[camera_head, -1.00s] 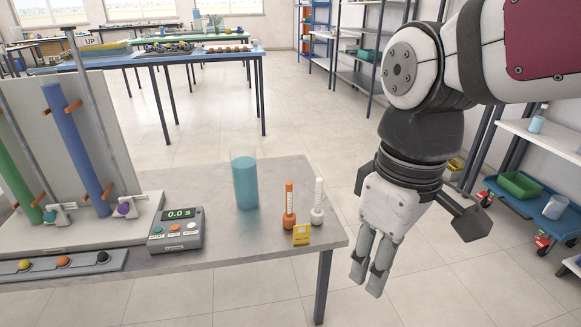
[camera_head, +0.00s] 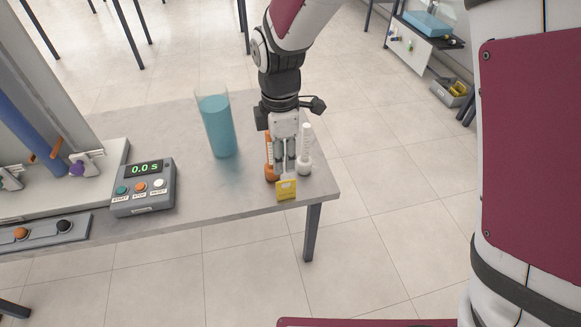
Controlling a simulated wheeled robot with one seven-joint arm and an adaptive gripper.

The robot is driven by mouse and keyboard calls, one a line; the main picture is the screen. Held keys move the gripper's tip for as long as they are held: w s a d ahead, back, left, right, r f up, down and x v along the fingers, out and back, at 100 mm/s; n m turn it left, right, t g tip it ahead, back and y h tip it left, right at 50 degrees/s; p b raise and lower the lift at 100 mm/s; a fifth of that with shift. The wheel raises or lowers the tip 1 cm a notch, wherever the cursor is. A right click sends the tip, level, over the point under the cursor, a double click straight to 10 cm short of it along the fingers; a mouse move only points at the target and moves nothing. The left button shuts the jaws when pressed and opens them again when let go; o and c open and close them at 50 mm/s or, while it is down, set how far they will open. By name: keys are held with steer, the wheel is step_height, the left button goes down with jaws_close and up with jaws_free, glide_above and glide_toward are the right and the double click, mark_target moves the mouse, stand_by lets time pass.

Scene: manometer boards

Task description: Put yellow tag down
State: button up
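The yellow tag (camera_head: 286,189) is upright at the front right of the grey table, close to its front edge. An orange bottle-like piece (camera_head: 270,158) is left of and behind the tag, and a white one (camera_head: 305,152) is right of and behind it. My gripper (camera_head: 286,168) points down between these two pieces, just above and behind the tag. Its fingers look close together. I cannot tell whether they touch the tag or how far they are apart. The orange piece is partly hidden by my gripper.
A clear cylinder of blue liquid (camera_head: 218,125) stands left of my gripper. A grey timer reading 0.0 s (camera_head: 143,187) is farther left, beside the manometer board (camera_head: 30,60). The table's right edge is close to the white piece.

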mark_target(286, 188)
step_height(286, 188, down, 7)
steer(key=shift+f+b, duration=0.1)
steer(key=shift+b, duration=0.95)
steer(key=f+b, duration=0.2)
steer(key=f, duration=0.3)
steer(key=shift+s+d+b, duration=0.1)
steer(key=shift+d+b, duration=0.3)
jaws_close()
